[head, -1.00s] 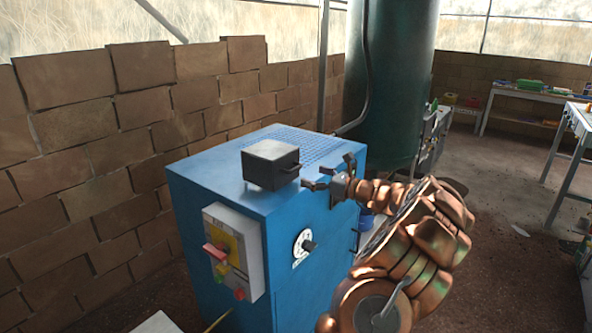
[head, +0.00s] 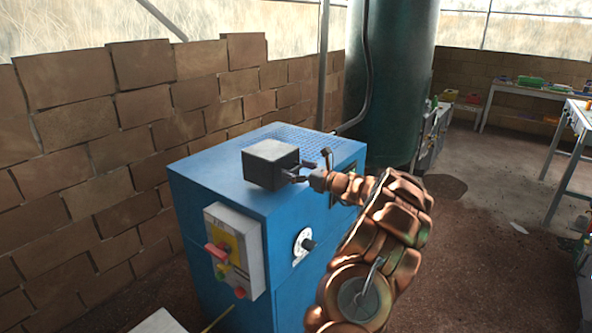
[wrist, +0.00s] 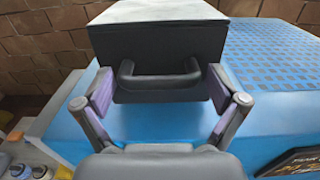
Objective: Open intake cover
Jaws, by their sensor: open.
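The intake cover (head: 270,164) is a dark grey box-shaped lid on top of the blue machine (head: 205,185). It sits flat and looks closed. In the wrist view the cover (wrist: 155,45) fills the upper middle, and its dark bar handle (wrist: 160,80) faces me. My gripper (head: 300,171) is at the cover's right side in the head view. In the wrist view my open gripper (wrist: 160,95) has one finger on each side of the handle, with the handle between them. The fingers are apart from the handle's ends. Whether the fingertips touch the cover's face I cannot tell.
A control box (head: 233,250) with coloured buttons and a dial (head: 303,245) are on the machine's sides. A perforated panel (wrist: 275,60) lies right of the cover. A brick wall (head: 90,150) stands behind. A green tank (head: 390,80) stands at the back.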

